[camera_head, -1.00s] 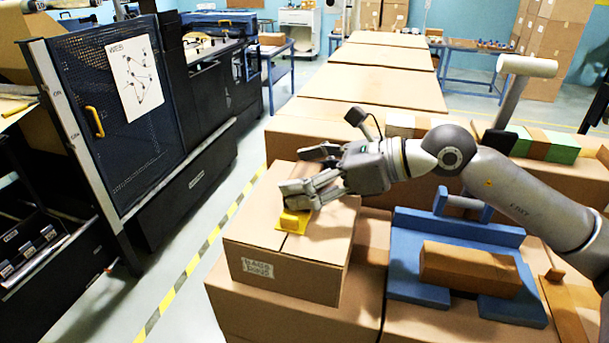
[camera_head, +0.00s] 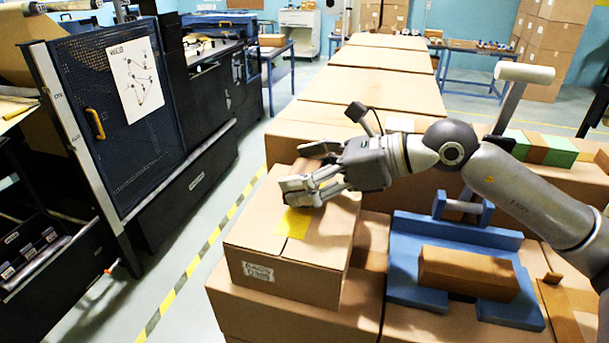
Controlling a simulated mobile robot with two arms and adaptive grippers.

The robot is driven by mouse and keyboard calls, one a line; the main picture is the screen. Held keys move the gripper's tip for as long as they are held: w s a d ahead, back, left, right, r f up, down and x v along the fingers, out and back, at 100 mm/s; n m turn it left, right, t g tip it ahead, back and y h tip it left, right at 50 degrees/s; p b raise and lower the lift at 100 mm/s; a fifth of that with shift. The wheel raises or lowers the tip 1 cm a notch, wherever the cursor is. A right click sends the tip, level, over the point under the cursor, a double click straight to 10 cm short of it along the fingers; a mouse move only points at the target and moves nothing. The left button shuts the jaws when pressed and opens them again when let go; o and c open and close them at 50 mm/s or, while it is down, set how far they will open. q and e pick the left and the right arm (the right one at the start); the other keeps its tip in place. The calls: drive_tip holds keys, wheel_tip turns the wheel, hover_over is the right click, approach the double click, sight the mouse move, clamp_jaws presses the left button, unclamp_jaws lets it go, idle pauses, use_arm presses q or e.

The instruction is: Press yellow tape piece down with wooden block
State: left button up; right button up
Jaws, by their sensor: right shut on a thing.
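The yellow tape piece (camera_head: 293,223) lies on the top of a closed cardboard box (camera_head: 262,222), across its middle seam. It looks flat, and its far end is partly covered from view by my right gripper (camera_head: 299,180). The gripper comes in from the right and is just above and behind the tape. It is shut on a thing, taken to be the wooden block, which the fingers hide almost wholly. I cannot tell whether the block touches the box. My left gripper is not in view.
A blue fixture (camera_head: 405,265) with a brown block (camera_head: 468,272) stands right of the box. A handled tape or roller tool (camera_head: 525,73) rises behind my arm. Large cartons (camera_head: 375,93) stretch away behind. A dark machine (camera_head: 110,125) stands left, across a striped floor line.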

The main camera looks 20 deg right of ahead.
drive_tip(key=shift+r+p, duration=1.3)
drive_tip(key=shift+r, duration=1.3)
